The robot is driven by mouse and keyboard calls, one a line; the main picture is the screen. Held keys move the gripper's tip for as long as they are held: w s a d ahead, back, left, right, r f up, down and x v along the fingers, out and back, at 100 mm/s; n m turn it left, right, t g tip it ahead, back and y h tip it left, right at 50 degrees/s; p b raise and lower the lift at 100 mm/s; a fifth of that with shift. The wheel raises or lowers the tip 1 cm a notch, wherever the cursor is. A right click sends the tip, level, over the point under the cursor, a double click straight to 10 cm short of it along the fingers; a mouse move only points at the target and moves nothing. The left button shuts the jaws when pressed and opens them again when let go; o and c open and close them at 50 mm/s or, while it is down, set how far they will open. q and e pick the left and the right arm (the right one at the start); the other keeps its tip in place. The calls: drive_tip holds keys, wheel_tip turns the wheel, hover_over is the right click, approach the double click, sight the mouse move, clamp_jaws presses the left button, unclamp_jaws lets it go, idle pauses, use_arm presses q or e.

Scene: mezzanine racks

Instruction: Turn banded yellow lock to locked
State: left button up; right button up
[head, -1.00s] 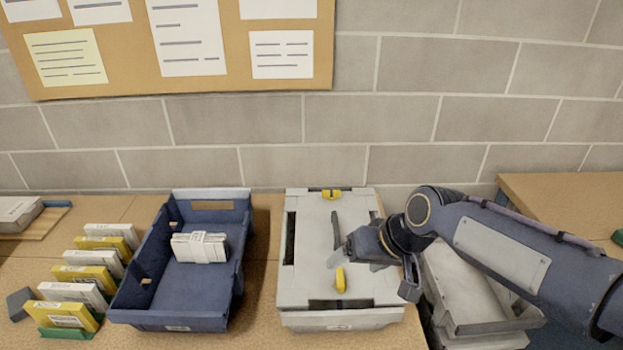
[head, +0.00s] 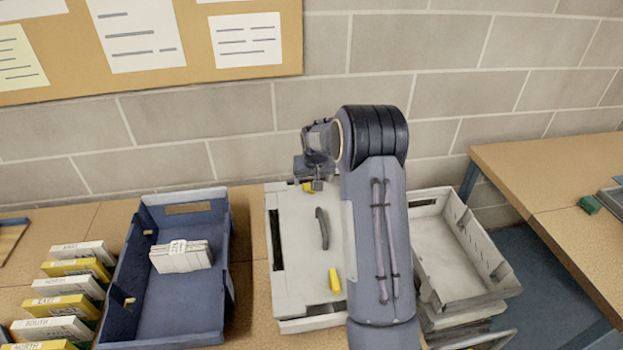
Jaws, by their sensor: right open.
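A pale grey case (head: 290,240) with a dark handle (head: 322,228) on its lid stands on the bench. One yellow lock (head: 308,187) is at its back edge, mostly hidden by my right gripper; a dark band showed on it in the earlier view. A plain yellow lock (head: 335,281) is at the front of the lid, turned lengthwise. My right gripper (head: 310,178) is open and close over the back lock; I cannot tell whether it touches. My right arm hides the case's right side. My left gripper is not in view.
A blue bin (head: 185,290) holding banded white packs (head: 181,256) stands left of the case, beside a row of yellow and white boxes (head: 60,306). An empty grey tray (head: 445,262) lies to the right. The brick wall is close behind the case.

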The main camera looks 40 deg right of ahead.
sight(305, 195)
drive_tip(key=shift+x, duration=1.3)
drive_tip(key=c, duration=1.4)
